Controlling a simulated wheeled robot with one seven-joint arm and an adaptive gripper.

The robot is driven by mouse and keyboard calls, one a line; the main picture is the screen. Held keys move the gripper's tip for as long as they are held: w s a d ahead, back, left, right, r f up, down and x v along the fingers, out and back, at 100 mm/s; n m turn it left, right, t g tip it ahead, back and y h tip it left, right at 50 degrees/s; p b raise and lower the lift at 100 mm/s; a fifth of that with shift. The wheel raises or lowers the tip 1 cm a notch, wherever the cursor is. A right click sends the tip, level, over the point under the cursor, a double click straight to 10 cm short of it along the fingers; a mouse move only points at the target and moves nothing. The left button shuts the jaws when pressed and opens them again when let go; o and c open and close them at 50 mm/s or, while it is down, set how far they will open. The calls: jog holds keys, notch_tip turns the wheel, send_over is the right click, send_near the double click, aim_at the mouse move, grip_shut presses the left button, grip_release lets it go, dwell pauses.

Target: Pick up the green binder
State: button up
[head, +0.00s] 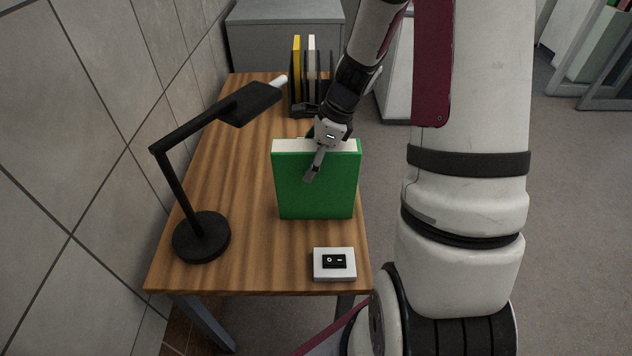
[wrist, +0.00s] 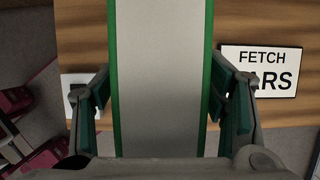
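The green binder (head: 318,190) stands upright on the wooden desk, with its white page edge facing up. In the wrist view the binder (wrist: 160,80) runs through the middle, pale between two green covers. My gripper (head: 320,155) is at the top of the binder, with one finger in front of its near cover. In the wrist view my gripper (wrist: 165,105) has its fingers spread on either side of the binder. The left finger shows a gap to the cover; the right one is close to its cover, and contact there is unclear.
A black desk lamp (head: 201,237) stands at the left of the desk (head: 240,265). A white switch box (head: 334,271) sits at the near edge. Yellow, white and dark binders (head: 297,65) stand at the back. A sign reading "FETCH" (wrist: 260,70) shows in the wrist view.

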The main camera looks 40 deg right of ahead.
grip_shut()
jog(key=shift+r, duration=0.15)
